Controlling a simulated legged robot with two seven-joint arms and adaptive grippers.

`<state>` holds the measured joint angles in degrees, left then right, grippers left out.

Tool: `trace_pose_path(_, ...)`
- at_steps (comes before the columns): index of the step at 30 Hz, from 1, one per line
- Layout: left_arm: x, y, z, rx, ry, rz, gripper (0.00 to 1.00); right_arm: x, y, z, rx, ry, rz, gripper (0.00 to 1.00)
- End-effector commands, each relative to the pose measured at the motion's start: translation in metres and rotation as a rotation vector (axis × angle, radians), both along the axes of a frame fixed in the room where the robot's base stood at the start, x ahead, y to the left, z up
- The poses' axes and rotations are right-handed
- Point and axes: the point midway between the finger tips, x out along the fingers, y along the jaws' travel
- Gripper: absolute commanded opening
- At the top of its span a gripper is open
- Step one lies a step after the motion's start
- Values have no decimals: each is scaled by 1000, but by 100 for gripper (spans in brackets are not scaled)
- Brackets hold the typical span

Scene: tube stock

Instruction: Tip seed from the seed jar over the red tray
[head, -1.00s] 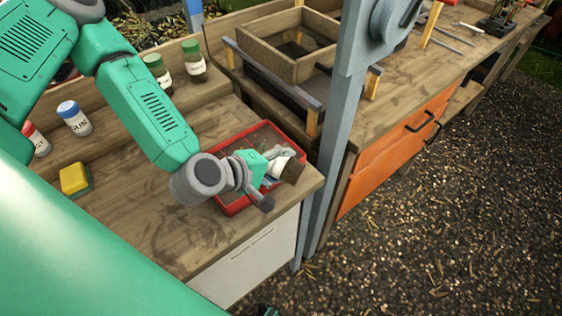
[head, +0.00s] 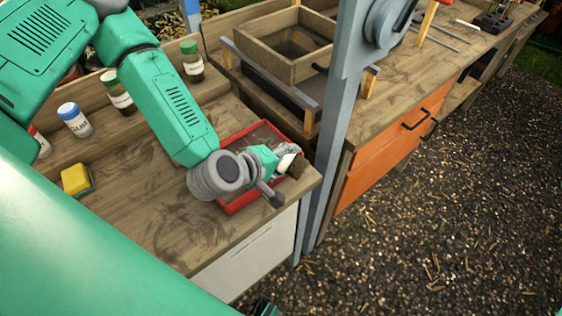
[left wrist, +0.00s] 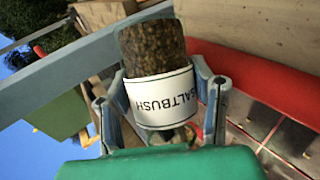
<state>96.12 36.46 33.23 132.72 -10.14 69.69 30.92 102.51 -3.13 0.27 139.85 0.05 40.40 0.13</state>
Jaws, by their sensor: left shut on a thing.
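My left gripper (head: 282,158) is over the red tray (head: 240,207) on the wooden bench. It is shut around the seed jar (left wrist: 160,88), which has a white label reading SALTBUSH. Brown seed shows through the jar's clear part in the left wrist view. In the head view the jar (head: 298,167) is small, partly hidden by the gripper, and lies well tilted, its brown end toward the lower right. The tray's red rim also shows in the left wrist view (left wrist: 245,68). I cannot tell whether seed is falling.
Green-lidded jars (head: 192,63) stand on the back ledge, with a blue-lidded jar (head: 75,121) farther left. A yellow sponge (head: 76,180) lies on the bench. A grey post (head: 335,130) rises just right of the tray. A wooden frame (head: 290,68) stands behind.

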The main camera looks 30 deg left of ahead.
Motion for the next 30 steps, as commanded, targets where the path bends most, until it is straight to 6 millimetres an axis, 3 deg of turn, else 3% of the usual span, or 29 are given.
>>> trace_pose_path(21, 40, -17, 1, 0, -3, -1, 11, 0, 0, -3, 0, 0, 0, 69)
trace_pose_path(30, 44, -18, 1, -1, -3, 0, 11, 0, 0, -4, 0, 0, 0, 69)
